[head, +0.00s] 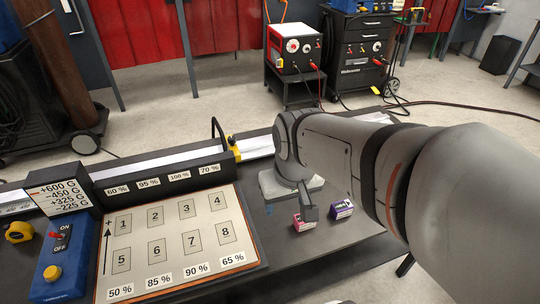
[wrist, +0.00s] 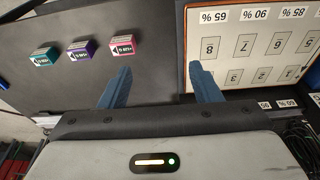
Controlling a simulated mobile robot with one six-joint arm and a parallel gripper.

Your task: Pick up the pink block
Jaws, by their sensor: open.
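The pink block (head: 303,222) stands on the dark table, just right of the numbered board in the head view. In the wrist view the pink block (wrist: 121,47) is the rightmost of three blocks in a row. My gripper (wrist: 161,80) is open and empty, its two blue fingers spread wide. The pink block lies ahead of the left finger in that view, apart from it and not between the fingers. In the head view my arm reaches over the table, and part of my gripper is close beside the pink block.
A purple block (head: 341,208) stands right of the pink one. A teal block (wrist: 44,56) shows at the row's far end in the wrist view. The numbered board (head: 187,230) lies left, with a blue switch box (head: 58,278) beyond it. Bare table surrounds the blocks.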

